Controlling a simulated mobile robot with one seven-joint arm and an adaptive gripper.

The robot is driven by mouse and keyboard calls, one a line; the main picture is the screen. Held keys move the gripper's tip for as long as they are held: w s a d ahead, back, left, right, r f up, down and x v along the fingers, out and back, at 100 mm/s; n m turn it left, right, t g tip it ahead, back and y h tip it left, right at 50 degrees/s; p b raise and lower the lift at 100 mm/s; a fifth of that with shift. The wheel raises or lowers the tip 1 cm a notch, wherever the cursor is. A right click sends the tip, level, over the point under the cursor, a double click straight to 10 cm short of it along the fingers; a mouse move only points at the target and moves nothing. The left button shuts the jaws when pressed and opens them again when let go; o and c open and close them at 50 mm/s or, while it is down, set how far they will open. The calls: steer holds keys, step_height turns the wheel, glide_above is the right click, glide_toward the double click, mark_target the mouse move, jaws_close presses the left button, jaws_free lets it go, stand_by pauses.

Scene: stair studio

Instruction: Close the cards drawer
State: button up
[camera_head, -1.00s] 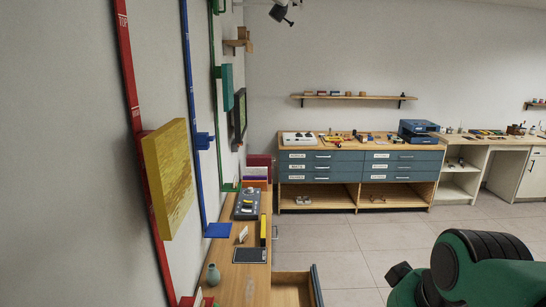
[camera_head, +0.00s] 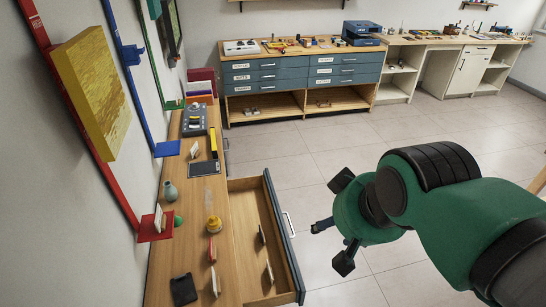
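An open drawer (camera_head: 237,198) sticks out to the right from the wooden desk along the left wall. It has a blue-grey front with a pale bar handle (camera_head: 290,224) on its outer face. A few small upright pieces stand inside it; I cannot read a label that marks it as the cards drawer. My gripper (camera_head: 333,222), on a green and black arm, is to the right of the drawer front, apart from it in the picture. Its dark fingers are spread and hold nothing that I see.
A cabinet with closed blue-grey drawers (camera_head: 255,77) stands at the back. The tiled floor (camera_head: 330,150) between is clear.

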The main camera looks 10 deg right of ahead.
steer(key=shift+w, duration=0.15)
steer(key=c, duration=0.8)
steer(key=shift+w+r, duration=0.1)
steer(key=shift+w, duration=0.2)
jaws_close()
steer(key=w+d+f+m+g+y, duration=0.1)
steer(key=w+d+f+m+g, duration=0.2)
steer(key=w, duration=0.6)
steer(key=w+d+f+m+g+y, duration=0.1)
steer(key=w+d+f+m+y, duration=0.15)
steer(key=w+f, duration=0.5)
steer(key=w+d+f+m+g+y, duration=0.1)
steer(key=w+d+f+m, duration=0.15)
steer(key=w, duration=0.85)
steer(key=w+d+f+m+y, duration=0.1)
steer(key=w+d+f+m, duration=0.2)
steer(key=f, duration=0.9)
steer(key=w+d+f+m+y+p, duration=0.1)
steer(key=d+f, duration=0.4)
steer(key=f, duration=0.8)
steer(key=w+d+f+m+y, duration=0.3)
steer(key=w+f+m, duration=0.3)
steer(key=f, duration=0.6)
steer(key=shift+d+f+g, duration=0.25)
steer(key=shift+d+g, duration=0.05)
steer(key=shift+d, duration=0.25)
steer(key=shift+y, duration=0.25)
